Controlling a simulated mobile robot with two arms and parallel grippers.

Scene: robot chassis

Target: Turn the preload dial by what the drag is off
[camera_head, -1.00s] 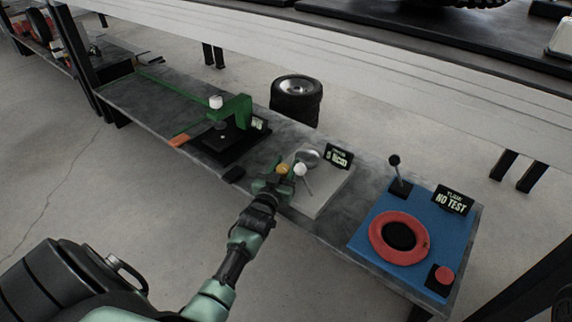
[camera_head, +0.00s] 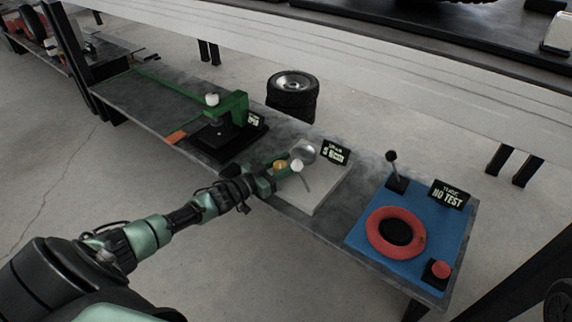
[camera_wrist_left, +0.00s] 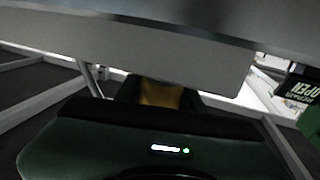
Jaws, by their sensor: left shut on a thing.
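A pale grey fixture (camera_head: 318,190) stands on the bench, carrying a silver round part (camera_head: 304,152), a white-ball lever (camera_head: 297,165) and a small yellow knob (camera_head: 280,164). I cannot tell for certain which part is the preload dial. My left gripper (camera_head: 276,172) reaches in from the left, shut on the yellow knob, which shows between the fingers in the wrist view (camera_wrist_left: 161,94). A black readout (camera_head: 336,152) behind the fixture seems to show 5 Ncm; its top line is too small to read. My right gripper is not in view.
A green press on a black base (camera_head: 226,137) stands to the left. A blue plate (camera_head: 440,208) with a red ring (camera_head: 380,240), a lever and a red button is at the right; its sign (camera_head: 450,195) says NO TEST. Stacked wheels (camera_head: 292,95) stand behind the bench.

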